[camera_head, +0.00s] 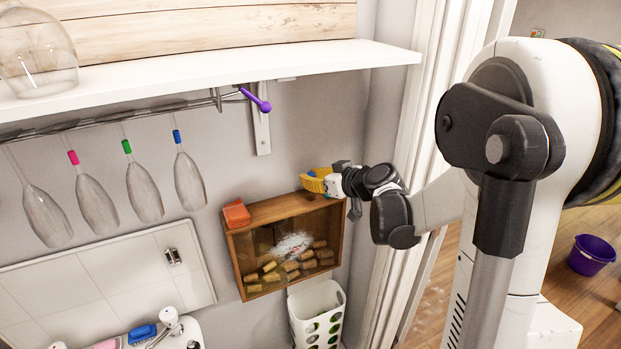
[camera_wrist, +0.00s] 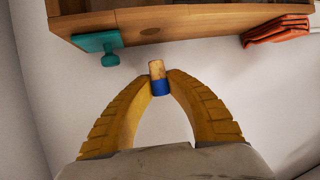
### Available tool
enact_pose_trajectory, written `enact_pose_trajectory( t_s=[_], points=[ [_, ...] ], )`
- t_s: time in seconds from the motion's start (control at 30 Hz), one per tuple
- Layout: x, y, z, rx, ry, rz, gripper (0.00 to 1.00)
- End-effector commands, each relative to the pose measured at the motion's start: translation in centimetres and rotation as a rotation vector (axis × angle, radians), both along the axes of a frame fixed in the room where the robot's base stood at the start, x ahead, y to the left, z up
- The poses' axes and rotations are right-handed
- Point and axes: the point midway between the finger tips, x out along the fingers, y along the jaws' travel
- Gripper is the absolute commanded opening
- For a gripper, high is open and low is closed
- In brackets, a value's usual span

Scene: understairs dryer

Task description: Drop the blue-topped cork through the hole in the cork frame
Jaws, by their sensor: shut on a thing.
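The blue-topped cork (camera_wrist: 157,70) is pinched between the fingertips of my gripper (camera_wrist: 158,82) in the wrist view. Its blue end is toward the palm and its bare cork end points toward the wooden cork frame (camera_wrist: 190,22). A gap of wall shows between cork and frame there. In the head view my yellow gripper (camera_head: 313,183) is by the top right corner of the cork frame (camera_head: 285,208), a glass-fronted box with several corks inside. The held cork cannot be made out in the head view. A small dark mark on the frame's edge may be the hole; I cannot tell.
An orange folded item (camera_head: 236,213) sits on the frame's top left. A teal piece (camera_wrist: 105,45) is at the frame in the wrist view. A white shelf (camera_head: 200,77) with hanging glasses is above left; a white perforated basket (camera_head: 317,312) stands below.

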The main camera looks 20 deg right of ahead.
Motion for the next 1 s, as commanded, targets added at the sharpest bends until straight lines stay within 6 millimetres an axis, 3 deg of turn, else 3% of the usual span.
enact_pose_trajectory(
  t_s=[0.53,1.0],
  points=[
    [0.0,0.0,-2.5,0.0,0.0,0.0,0.08],
    [0.0,0.0,-2.7,0.0,0.0,0.0,0.08]
  ],
)
